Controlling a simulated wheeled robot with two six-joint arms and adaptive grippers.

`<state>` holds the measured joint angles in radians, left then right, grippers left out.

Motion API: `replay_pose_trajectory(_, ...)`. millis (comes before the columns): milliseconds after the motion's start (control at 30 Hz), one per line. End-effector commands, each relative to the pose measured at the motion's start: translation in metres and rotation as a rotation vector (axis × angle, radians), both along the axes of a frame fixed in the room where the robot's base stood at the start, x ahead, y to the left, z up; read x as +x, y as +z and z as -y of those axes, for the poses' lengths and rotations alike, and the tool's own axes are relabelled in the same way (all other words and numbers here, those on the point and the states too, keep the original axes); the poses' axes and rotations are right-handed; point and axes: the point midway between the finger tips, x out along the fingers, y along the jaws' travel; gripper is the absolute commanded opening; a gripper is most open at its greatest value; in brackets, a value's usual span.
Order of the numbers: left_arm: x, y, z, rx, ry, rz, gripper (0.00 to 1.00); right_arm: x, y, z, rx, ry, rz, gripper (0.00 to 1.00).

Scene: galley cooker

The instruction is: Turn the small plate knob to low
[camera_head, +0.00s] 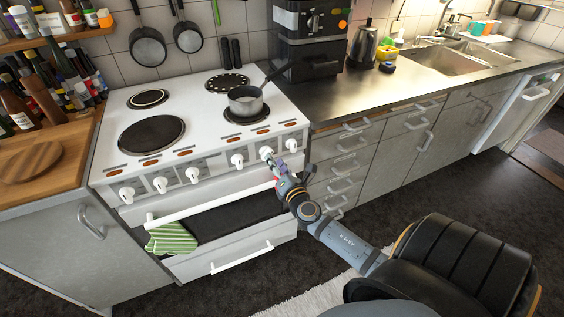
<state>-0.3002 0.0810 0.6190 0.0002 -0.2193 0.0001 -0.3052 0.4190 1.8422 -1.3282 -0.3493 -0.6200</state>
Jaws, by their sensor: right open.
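The white cooker (190,110) stands on the left with a row of several white knobs on its front panel. My right gripper (272,163) is in front of the panel's right part, with its open fingertips at or close to the second knob from the right (266,153). I cannot tell whether they touch it. The rightmost knob (291,144) is clear beside the gripper. The knob labels are too small to read, so I cannot tell which one is the small plate knob. My left gripper is out of view.
A grey saucepan (246,103) stands on the front right plate, its dark handle pointing back right. The oven door handle (205,206) sticks out below the knobs, with a green striped towel (171,238) at its left. Drawers (343,165) lie right of my gripper.

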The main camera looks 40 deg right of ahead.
Motion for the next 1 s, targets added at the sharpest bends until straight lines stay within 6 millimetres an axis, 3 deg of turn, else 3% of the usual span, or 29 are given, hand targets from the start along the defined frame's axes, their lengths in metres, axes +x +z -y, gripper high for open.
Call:
replay_pose_trajectory(100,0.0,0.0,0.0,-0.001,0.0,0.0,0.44,-0.03,-0.001,-0.007,-0.001,0.001,-0.005,0.42)
replay_pose_trajectory(333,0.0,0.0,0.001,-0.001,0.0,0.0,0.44,-0.067,0.0,-0.016,-0.001,0.0,-0.002,0.42)
replay_pose_trajectory(1000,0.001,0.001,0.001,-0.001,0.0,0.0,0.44,-0.073,-0.001,-0.017,0.007,-0.003,-0.004,0.42)
